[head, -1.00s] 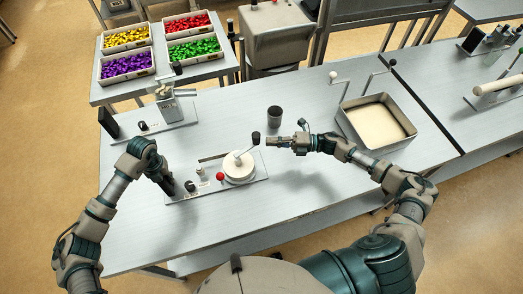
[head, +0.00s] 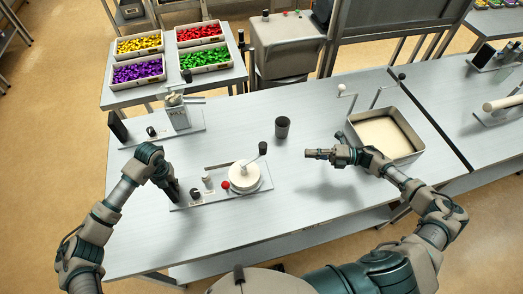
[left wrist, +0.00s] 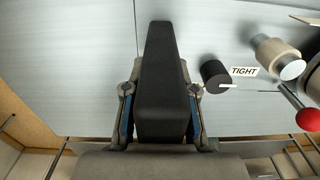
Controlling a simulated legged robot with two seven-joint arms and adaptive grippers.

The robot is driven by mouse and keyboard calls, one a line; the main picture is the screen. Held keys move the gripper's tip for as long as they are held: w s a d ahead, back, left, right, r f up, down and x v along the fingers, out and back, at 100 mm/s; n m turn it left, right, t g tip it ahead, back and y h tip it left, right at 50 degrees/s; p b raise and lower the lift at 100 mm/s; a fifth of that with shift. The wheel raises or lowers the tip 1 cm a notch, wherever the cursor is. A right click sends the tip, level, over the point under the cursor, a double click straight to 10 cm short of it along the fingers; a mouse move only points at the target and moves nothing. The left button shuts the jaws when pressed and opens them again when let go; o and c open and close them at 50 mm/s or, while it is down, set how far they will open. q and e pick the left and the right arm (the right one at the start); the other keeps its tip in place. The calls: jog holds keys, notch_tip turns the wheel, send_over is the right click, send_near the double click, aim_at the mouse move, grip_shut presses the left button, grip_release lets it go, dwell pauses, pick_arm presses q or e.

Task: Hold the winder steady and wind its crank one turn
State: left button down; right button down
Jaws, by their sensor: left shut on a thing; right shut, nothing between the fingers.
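The winder's flat grey base plate (head: 221,196) lies on the table. It carries a white drum (head: 243,175), a crank with a black handle (head: 263,148) pointing up and right, a red ball (head: 225,184) and a black knob (head: 195,193). My left gripper (head: 171,187) is at the plate's left end, shut on a black tapered grip, which fills the space between the fingers in the left wrist view (left wrist: 163,80). The black knob (left wrist: 215,76) beside a "TIGHT" label shows there too. My right gripper (head: 308,153) is shut and empty, right of the crank handle and apart from it.
A dark cup (head: 282,127) stands behind the crank. A deep tray (head: 411,151) of pale material is at the right. Another device (head: 178,115) stands behind my left arm. A side table holds bins of coloured pieces, including green ones (head: 205,59).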

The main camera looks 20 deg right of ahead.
pick_arm(q)
jog(key=shift+s+f, duration=0.2)
jog(key=shift+f, duration=0.05)
jog(key=c, duration=0.8)
grip_release()
jog(key=shift+c, duration=0.2)
jog(key=shift+w, duration=0.1)
jog(key=shift+r, duration=0.1)
jog(key=shift+w+r, duration=0.1)
jog(key=shift+r, duration=0.1)
notch_tip(320, 180, up, 12)
jog(key=shift+f, duration=0.2)
